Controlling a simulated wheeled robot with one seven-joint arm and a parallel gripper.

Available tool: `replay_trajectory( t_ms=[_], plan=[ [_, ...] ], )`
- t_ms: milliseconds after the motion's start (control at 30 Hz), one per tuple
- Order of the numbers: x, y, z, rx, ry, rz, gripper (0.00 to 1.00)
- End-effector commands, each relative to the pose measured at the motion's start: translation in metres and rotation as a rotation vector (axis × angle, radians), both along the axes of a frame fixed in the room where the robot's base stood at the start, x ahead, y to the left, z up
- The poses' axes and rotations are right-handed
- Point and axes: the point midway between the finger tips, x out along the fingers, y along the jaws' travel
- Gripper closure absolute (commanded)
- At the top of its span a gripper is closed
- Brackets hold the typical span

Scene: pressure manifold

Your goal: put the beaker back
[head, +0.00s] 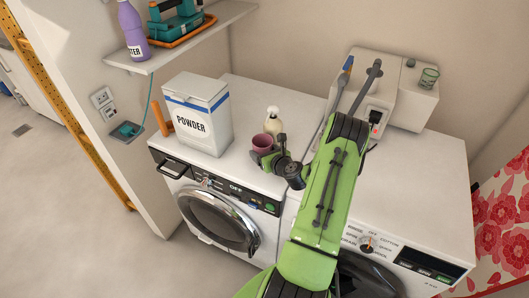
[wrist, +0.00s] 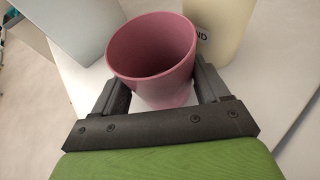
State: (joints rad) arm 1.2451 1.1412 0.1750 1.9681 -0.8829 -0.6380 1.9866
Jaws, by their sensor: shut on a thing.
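The pink beaker (wrist: 152,55) is upright and empty inside, between the two dark fingers of my gripper (wrist: 160,88) in the wrist view. My gripper is shut on it. In the head view the beaker (head: 262,143) is over the top of the left washing machine, near its front edge, with my gripper (head: 262,155) at its near side. I cannot tell whether its base touches the machine top.
A white powder box (head: 196,112) stands left of the beaker, and a cream bottle (head: 273,122) stands close behind it. A shelf (head: 190,42) holds a purple bottle (head: 133,30) and an iron (head: 178,22).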

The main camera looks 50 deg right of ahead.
Motion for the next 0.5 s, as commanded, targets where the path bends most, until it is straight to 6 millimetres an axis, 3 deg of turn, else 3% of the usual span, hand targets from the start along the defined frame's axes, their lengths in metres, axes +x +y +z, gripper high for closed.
replay_trajectory(
  t_ms=[33, 200, 500],
  plan=[
    [-0.0001, -0.0001, -0.0023, 0.0, 0.0, 0.0, 0.24],
    [-0.0002, -0.0001, -0.0014, 0.0, 0.0, 0.0, 0.0],
    [-0.006, 0.0008, 0.004, 0.001, 0.002, -0.002, 0.0]
  ],
)
